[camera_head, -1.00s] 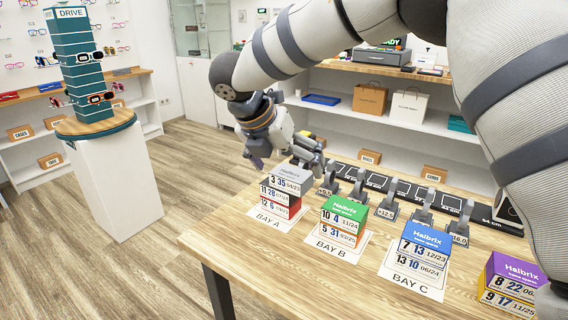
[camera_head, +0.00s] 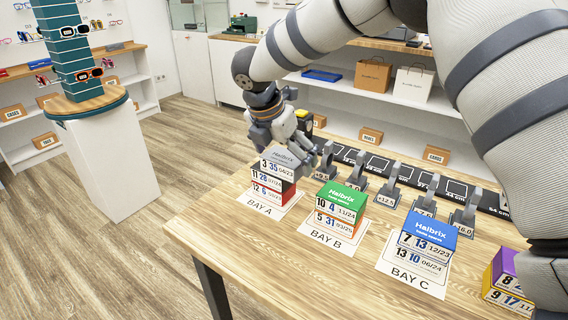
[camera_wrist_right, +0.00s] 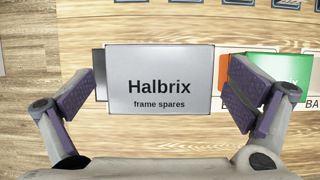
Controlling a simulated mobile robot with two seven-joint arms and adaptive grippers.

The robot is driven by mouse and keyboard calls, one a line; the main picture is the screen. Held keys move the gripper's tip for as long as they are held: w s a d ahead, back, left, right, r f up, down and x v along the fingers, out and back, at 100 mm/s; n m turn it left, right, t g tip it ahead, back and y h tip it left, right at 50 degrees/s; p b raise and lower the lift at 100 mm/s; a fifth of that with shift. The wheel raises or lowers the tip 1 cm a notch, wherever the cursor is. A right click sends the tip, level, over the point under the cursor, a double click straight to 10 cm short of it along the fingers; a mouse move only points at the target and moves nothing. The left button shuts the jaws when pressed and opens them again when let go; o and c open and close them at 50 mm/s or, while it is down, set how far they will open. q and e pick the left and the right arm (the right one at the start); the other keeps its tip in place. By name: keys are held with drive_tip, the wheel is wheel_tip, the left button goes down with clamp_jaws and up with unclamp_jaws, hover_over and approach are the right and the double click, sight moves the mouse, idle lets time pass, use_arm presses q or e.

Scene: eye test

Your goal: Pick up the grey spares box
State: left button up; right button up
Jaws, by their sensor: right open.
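The grey spares box (camera_head: 280,158) is the top box of the stack at Bay A, above a dark box and a red one. In the right wrist view the grey box (camera_wrist_right: 160,80) shows its top, marked "Halbrix frame spares". My right gripper (camera_head: 290,150) is over the Bay A stack. In the right wrist view its fingers (camera_wrist_right: 160,88) are open, one on each side of the grey box, with gaps between pads and box. The left gripper is not in view.
A green-topped stack (camera_head: 341,198) stands close by at Bay B, near the right finger. A blue-topped stack (camera_head: 428,232) is at Bay C, and a purple box (camera_head: 504,268) is at the right. Grey stands (camera_head: 387,188) line the table behind the bays.

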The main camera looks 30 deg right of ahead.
drive_tip(key=shift+d+f, duration=0.1)
drive_tip(key=shift+f, duration=0.15)
drive_tip(key=shift+r, duration=0.1)
drive_tip(key=c, duration=1.3)
